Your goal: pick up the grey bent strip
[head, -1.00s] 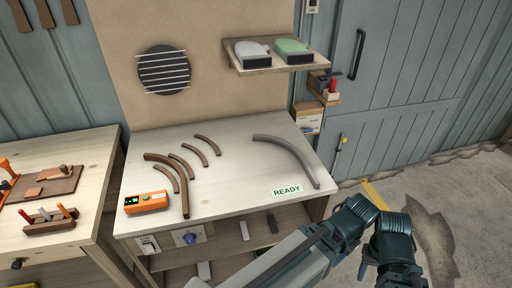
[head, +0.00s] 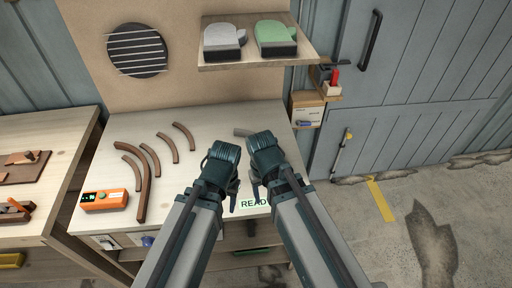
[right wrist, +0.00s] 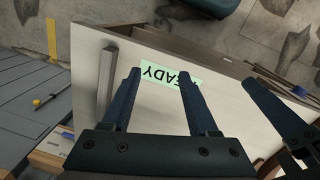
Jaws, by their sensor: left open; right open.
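The grey bent strip (head: 242,131) lies on the pale bench top. In the head view only its far end shows; the rest is hidden behind my right gripper. In the right wrist view a straight-looking stretch of the strip (right wrist: 107,78) lies just left of the right gripper's fingers, not between them. My right gripper (head: 257,190) is open and empty above the bench. Its fingers also show in the right wrist view (right wrist: 158,85), over the READY label. My left gripper (head: 233,193) is close beside it on the left, open and empty.
Several brown curved strips (head: 148,165) and an orange device (head: 104,200) lie on the left of the bench (head: 205,130). A green READY label (head: 250,203) lies near the front edge. A shelf (head: 260,55) with two mitten-like objects hangs above the bench.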

